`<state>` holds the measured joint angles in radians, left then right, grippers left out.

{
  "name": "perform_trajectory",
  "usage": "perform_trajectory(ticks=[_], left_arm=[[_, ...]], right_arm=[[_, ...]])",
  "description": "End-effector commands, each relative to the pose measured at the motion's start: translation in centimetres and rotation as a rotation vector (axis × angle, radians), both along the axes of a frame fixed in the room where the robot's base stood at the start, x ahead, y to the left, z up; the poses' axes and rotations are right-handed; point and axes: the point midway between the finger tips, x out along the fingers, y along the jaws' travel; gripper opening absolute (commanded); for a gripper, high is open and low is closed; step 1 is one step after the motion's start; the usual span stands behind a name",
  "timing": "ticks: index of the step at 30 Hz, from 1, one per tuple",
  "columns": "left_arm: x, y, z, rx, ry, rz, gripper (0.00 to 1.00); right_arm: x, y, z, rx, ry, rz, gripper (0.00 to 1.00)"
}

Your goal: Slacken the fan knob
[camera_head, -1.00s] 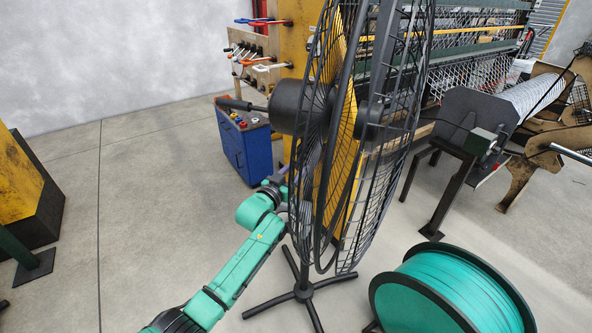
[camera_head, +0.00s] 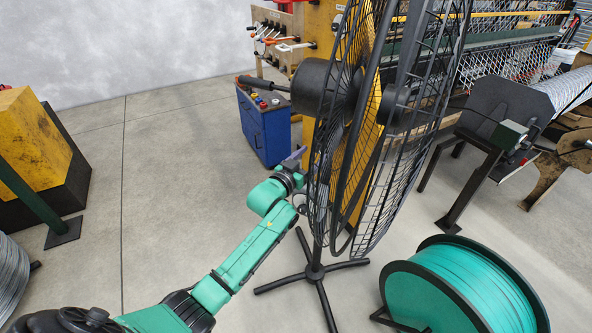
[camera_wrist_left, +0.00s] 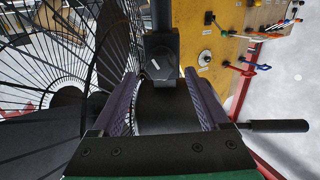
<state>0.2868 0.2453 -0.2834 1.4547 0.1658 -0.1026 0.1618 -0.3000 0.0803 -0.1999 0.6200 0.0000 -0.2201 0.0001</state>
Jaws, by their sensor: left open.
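The black pedestal fan (camera_head: 345,110) stands on a splayed-leg base in the head view. A long black handle (camera_head: 262,85) sticks out left from its round motor housing (camera_head: 311,86). The handle also shows at right in the left wrist view (camera_wrist_left: 276,126). My left gripper (camera_head: 297,157), with purple fingers, is open below the housing, left of the cage. In the left wrist view, a dark block with a white mark (camera_wrist_left: 160,62) on the fan's pole lies just beyond the open fingers (camera_wrist_left: 162,82). I cannot tell whether this block is the knob. My right gripper is not in view.
The fan cage (camera_wrist_left: 60,60) is close beside the left fingers. A blue cabinet (camera_head: 265,130) and a yellow post (camera_head: 322,40) stand behind. A green spool (camera_head: 465,285) sits at front right.

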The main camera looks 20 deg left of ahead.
Motion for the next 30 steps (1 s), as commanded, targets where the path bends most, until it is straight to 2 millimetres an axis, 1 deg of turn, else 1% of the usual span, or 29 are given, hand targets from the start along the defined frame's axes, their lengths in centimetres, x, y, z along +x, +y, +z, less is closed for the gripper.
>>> perform_trajectory(ticks=[1, 5, 6, 9, 12, 15, 17, 28, 30], left_arm=[[-1.2, 0.3, -0.3, 0.002, 0.001, 0.0, 0.78], [-4.9, 1.1, -0.5, 0.003, 0.003, 0.0, 0.78], [-6.1, 1.4, -0.4, 0.004, 0.003, 0.0, 0.78], [-8.8, 2.0, -0.4, 0.002, 0.004, 0.0, 0.78], [-10.6, 2.5, -0.3, 0.003, 0.002, 0.0, 0.78], [-11.6, 2.7, -0.1, 0.001, 0.002, 0.0, 0.78], [-11.8, 2.8, 0.0, 0.001, 0.001, 0.0, 0.78], [-11.8, 2.8, 0.1, 0.001, 0.0, 0.0, 0.78], [-11.8, 2.8, -0.2, 0.001, 0.006, 0.002, 0.78]], right_arm=[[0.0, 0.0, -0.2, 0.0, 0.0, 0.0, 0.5], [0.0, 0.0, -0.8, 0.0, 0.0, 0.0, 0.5], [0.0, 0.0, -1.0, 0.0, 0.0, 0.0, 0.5], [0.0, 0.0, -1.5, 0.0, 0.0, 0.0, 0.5], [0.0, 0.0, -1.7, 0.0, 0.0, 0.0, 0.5], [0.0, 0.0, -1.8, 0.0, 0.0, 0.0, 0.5], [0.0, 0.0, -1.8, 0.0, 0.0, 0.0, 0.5], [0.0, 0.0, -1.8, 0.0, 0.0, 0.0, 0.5], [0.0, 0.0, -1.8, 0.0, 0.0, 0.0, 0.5]])
